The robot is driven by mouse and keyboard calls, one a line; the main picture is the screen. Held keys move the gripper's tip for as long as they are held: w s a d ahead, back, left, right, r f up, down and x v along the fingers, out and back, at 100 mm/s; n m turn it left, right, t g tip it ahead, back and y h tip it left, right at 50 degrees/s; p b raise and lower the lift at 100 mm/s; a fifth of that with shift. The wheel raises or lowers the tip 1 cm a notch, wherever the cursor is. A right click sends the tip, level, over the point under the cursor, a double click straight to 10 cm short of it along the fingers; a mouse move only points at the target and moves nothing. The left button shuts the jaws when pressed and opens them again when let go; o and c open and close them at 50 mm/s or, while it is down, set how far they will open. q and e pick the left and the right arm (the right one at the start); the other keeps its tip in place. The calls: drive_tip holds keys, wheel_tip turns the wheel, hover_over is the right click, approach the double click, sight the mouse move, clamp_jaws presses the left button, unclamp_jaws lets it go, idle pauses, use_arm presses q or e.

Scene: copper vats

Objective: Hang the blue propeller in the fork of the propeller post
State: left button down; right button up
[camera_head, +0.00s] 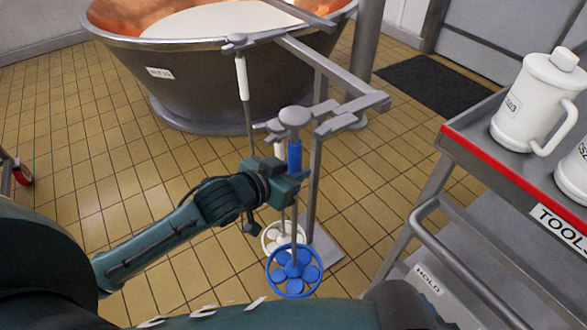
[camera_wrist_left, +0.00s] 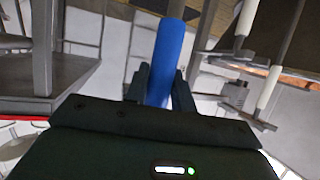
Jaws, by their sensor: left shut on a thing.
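The blue propeller hangs upright, with a grey knob on top, a blue handle (camera_head: 294,157) and a blue ringed wheel (camera_head: 293,272) at the bottom. My left gripper (camera_head: 290,178) is shut on its handle; in the left wrist view the handle (camera_wrist_left: 171,55) stands between the fingers (camera_wrist_left: 160,85). The propeller post (camera_head: 316,150) is a grey stand with a top bar. Its fork (camera_head: 345,120) shows just right of the propeller's knob, which looks at about fork height. I cannot tell whether knob and fork touch. My right gripper is not in view.
A white propeller's wheel (camera_head: 279,237) shows behind the blue one. Another white-handled tool (camera_head: 241,78) hangs at the bar's left end. A copper vat (camera_head: 210,75) stands behind. A steel cart (camera_head: 470,130) with white jugs (camera_head: 535,105) stands right.

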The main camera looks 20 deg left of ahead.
use_arm(q)
drive_tip(key=shift+w+d+r, duration=0.15)
drive_tip(key=shift+w+d, duration=0.05)
drive_tip(key=shift+w, duration=0.1)
drive_tip(key=shift+w+d, duration=0.2)
drive_tip(key=shift+w, duration=0.05)
drive_tip(key=shift+w+d, duration=0.45)
drive_tip(key=shift+w, duration=0.15)
idle(0.8)
drive_tip(key=shift+w+d+p, duration=0.2)
drive_tip(key=shift+w+p, duration=0.05)
drive_tip(key=shift+p, duration=0.05)
drive_tip(key=shift+w+d, duration=0.25)
drive_tip(key=shift+w, duration=0.05)
drive_tip(key=shift+w+d, duration=0.3)
drive_tip(key=shift+w, duration=0.1)
idle(0.5)
